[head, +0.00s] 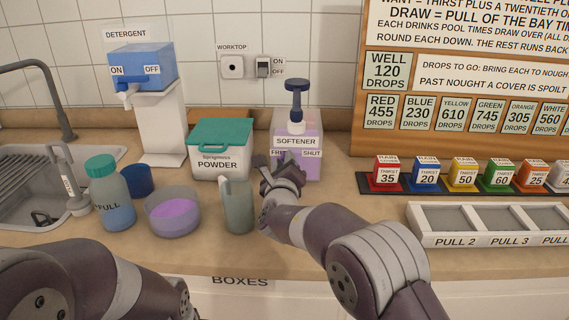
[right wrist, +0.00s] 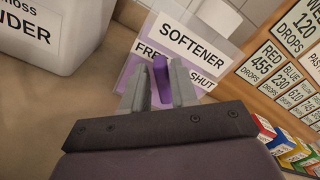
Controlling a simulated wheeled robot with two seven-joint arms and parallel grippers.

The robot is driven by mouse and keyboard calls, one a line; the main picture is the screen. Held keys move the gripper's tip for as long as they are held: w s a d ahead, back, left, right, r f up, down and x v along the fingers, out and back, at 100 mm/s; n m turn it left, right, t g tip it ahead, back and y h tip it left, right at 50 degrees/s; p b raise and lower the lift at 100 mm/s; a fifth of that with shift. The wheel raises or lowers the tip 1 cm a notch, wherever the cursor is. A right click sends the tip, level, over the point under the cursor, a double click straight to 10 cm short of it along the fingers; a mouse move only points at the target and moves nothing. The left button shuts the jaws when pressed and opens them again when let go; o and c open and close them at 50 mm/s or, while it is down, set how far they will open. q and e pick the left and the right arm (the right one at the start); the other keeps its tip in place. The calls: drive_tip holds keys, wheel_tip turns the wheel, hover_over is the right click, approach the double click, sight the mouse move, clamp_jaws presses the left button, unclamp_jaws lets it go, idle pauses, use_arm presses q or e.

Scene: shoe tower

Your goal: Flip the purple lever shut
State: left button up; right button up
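The softener dispenser (head: 309,123) is a clear box of pale purple liquid with a blue pump top, at the back of the worktop. Its front label reads FREE at left and SHUT at right. In the right wrist view the purple lever (right wrist: 161,76) stands between these two words, in front of the softener label (right wrist: 187,42). My right gripper (right wrist: 160,88) has one finger on each side of the lever, with little or no gap. In the head view my right gripper (head: 272,166) hides the lever. My left gripper is out of view; only its arm shows at lower left.
A green-lidded powder box (head: 220,148) stands left of the softener. A grey-green jug (head: 238,206) stands close to my right gripper, with a purple-filled bowl (head: 173,212) beyond it. Small coloured boxes (head: 387,174) and a white tray (head: 420,238) lie to the right.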

drive_tip(key=shift+o, duration=0.6)
drive_tip(key=s, duration=0.9)
drive_tip(key=shift+s, duration=0.25)
drive_tip(key=shift+s+f+b, duration=0.15)
drive_tip(key=shift+s+b, duration=0.8)
drive_tip(key=shift+s, duration=0.65)
